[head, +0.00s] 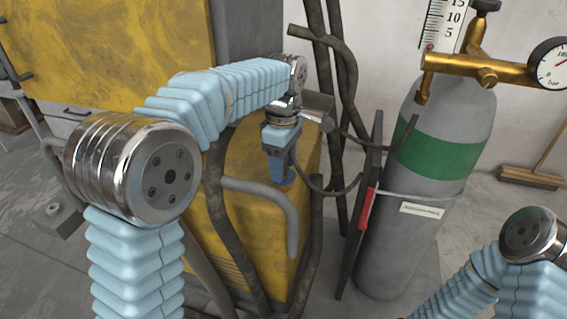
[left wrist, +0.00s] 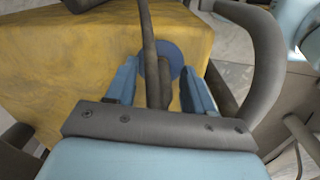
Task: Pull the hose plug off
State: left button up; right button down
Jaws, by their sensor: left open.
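The hose plug (left wrist: 165,78) is a dark grey piece in front of a round blue disc (left wrist: 175,58) on the yellow machine's face. A dark hose (left wrist: 149,35) passes close to it; whether they join is hard to tell. My left gripper (left wrist: 159,88) is open, with one blue finger on each side of the plug and hose and a visible gap to both. In the head view my left gripper (head: 281,160) points down at the machine, with the blue disc (head: 284,179) just beyond it; the plug is mostly hidden there. My right gripper is not in view.
The yellow machine (head: 245,165) has a grey curved handle (head: 270,198) close to my left gripper. Dark hoses (head: 335,90) hang behind it. A grey gas cylinder (head: 400,235) with a green band and brass regulator (head: 450,68) stands right. A broom (head: 530,178) leans on the wall.

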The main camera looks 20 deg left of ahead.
pick_arm(q)
grip_shut()
jog(key=shift+r, duration=3.05)
